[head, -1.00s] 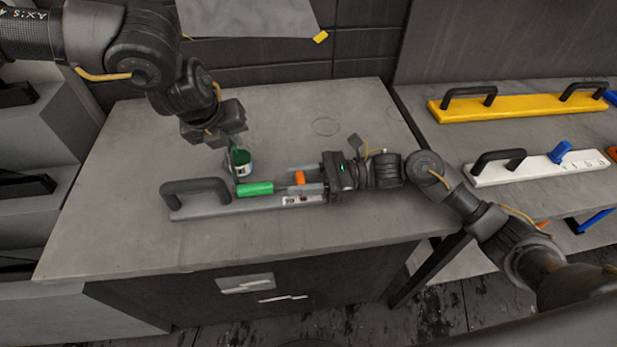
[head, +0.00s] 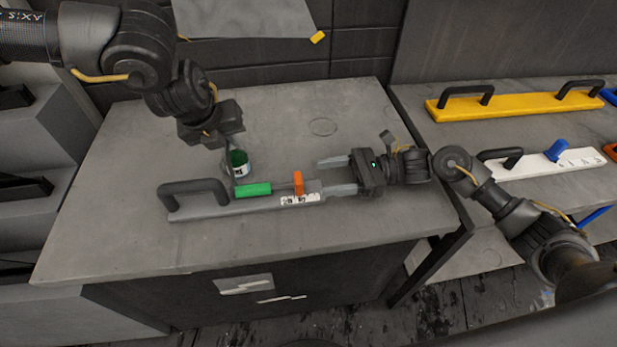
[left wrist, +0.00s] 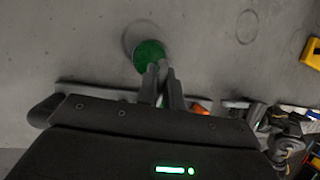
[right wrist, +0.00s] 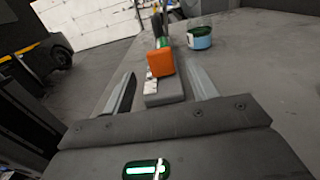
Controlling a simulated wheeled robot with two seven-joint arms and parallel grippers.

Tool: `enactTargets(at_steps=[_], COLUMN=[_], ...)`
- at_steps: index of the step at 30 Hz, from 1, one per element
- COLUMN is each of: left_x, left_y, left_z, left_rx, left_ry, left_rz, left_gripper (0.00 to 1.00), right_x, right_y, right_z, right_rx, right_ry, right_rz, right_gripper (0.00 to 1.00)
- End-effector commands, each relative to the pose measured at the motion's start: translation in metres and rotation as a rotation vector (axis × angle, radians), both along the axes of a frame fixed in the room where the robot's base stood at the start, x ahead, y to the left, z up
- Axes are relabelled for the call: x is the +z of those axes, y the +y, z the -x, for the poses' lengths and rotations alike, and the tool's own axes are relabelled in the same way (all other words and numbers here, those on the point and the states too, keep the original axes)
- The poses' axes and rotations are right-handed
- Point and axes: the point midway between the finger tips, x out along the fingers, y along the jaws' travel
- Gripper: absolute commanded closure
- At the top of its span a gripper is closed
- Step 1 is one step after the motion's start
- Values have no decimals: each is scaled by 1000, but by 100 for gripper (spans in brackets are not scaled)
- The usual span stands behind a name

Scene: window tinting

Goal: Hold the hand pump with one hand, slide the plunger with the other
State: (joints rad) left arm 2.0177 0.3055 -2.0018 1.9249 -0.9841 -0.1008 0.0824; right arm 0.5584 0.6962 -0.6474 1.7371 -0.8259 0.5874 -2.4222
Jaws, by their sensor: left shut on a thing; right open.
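The hand pump is a grey bar with a black loop handle at its left end; its bar (head: 225,207) lies on the grey worktop. A green cylinder (head: 253,189) and an upright orange block (head: 298,184) sit on it. My left gripper (head: 233,178) points down, shut on the pump by the green cylinder's left end; in the left wrist view its fingers hide the grip. My right gripper (head: 322,177) is open at the pump's right end. In the right wrist view, the bar's end and the orange block (right wrist: 161,63) show between its fingers, touching neither.
A small tin with green contents (head: 240,166) stands just behind the pump, close to my left fingers. A yellow handled bar (head: 520,107) and a white one (head: 540,170) lie on the right table. The worktop's back and front left are clear.

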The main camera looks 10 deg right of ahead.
Motion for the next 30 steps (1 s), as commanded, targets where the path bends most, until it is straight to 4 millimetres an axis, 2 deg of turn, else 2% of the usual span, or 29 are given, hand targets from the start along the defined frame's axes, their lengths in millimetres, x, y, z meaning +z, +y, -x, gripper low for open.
enactTargets(at_steps=[3, 9, 19, 23, 30], left_x=[0, 1, 1, 1, 0], left_y=[0, -1, -1, -1, -1], left_z=[0, 0, 0, 0, 0], left_rx=[0, 0, -1, -1, 0], left_ry=[-1, -1, -1, -1, -1], left_rz=[1, 1, 2, 2, 1], left_gripper=[100, 100, 100, 100, 100], right_x=[0, 0, 0, 7, 33], right_y=[-23, -44, -48, -56, -99], right_z=[0, 0, 0, -1, -1], right_rx=[-2, -1, 0, 3, 4], right_ry=[0, 0, 0, -7, -6], right_rz=[3, 1, -1, 35, 268], right_gripper=[42, 42, 42, 58, 89])
